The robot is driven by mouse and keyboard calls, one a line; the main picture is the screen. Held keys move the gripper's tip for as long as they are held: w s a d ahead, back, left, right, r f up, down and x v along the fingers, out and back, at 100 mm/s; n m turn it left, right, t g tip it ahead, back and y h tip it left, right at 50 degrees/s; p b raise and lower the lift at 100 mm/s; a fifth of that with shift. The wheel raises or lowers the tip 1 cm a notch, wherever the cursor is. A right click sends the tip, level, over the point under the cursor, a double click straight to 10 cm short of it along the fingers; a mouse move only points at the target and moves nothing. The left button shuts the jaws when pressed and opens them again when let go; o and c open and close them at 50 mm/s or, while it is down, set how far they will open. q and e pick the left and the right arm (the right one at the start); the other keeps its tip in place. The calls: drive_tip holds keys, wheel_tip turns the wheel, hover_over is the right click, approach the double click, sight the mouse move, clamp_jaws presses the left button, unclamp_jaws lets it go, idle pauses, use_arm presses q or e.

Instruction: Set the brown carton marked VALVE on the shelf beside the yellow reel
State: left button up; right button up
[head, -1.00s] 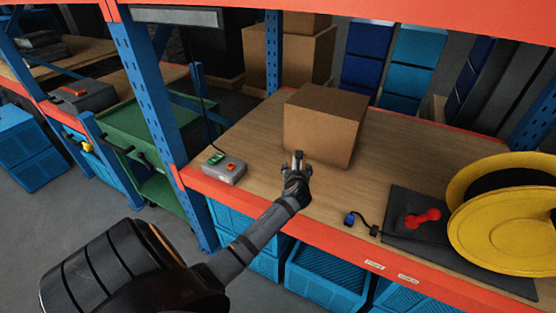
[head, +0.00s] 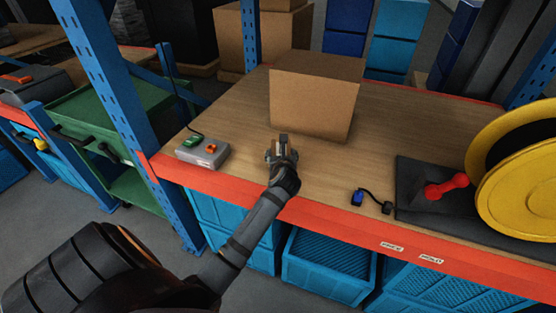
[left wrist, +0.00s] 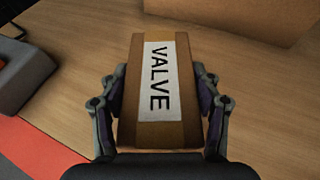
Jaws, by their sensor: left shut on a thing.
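The brown carton marked VALVE (left wrist: 157,90) has a white label and lies between the two fingers of my left gripper (left wrist: 160,112) in the left wrist view. The gripper is shut on its sides. In the head view my left gripper (head: 283,150) is over the shelf's wooden top (head: 410,130), in front of a large plain carton; the VALVE carton is not clearly seen there. I cannot tell whether it touches the shelf. The yellow reel (head: 520,195) stands at the right end of the shelf, well apart from the gripper. My right gripper is not in view.
The large plain carton (head: 315,98) stands behind my gripper. A grey button box (head: 203,151) is to its left. A dark mat (head: 415,205) with a red handle (head: 446,186) lies left of the reel. A small blue connector (head: 358,198) lies near the orange front edge.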

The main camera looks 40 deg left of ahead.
use_arm(q)
drive_tip(key=shift+s+d+r, duration=0.1)
drive_tip(key=shift+d, duration=0.1)
drive_tip(key=shift+s+d+r, duration=0.1)
drive_tip(key=o, duration=1.1)
drive_tip(key=shift+f, duration=0.25)
drive_tip(key=shift+o, duration=1.4)
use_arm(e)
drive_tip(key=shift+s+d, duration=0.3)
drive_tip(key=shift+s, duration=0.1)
use_arm(q)
drive_tip(key=shift+r, duration=0.1)
